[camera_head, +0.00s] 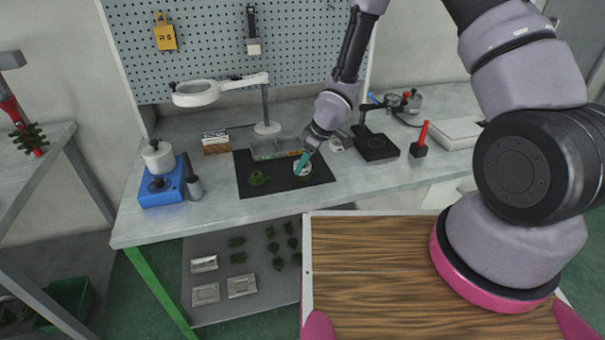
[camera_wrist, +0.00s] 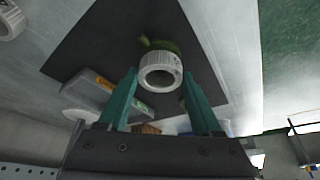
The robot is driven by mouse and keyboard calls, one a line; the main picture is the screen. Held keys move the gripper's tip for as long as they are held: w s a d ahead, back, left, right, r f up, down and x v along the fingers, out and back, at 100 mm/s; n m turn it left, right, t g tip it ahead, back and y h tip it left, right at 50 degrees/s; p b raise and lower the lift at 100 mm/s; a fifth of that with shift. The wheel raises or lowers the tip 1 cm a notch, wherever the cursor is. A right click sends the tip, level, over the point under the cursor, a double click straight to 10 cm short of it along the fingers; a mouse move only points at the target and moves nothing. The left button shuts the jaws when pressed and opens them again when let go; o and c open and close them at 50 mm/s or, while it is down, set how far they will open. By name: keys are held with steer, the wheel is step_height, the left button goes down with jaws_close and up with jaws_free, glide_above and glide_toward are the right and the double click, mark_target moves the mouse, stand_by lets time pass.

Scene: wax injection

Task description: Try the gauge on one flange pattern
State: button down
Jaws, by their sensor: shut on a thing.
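A white ring (camera_wrist: 161,72) with dark markings, which looks like the gauge, sits between the two teal fingertips of my gripper (camera_wrist: 159,76) in the wrist view. My gripper is shut on this ring. It also shows as a small pale shape in the head view (camera_head: 303,170), low over the right part of the black mat. A green flange pattern (camera_wrist: 158,44) shows partly behind the ring in the wrist view; I cannot tell whether they touch. In the head view a green pattern (camera_head: 258,177) lies on the mat, left of my gripper.
The black mat (camera_head: 245,188) lies on the grey bench. A blue pot unit (camera_head: 162,187) is at left; a black stand (camera_head: 376,147) is at right. Several green patterns lie on the lower shelf.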

steer(key=shift+r, duration=2.5)
steer(key=shift+a, duration=0.1)
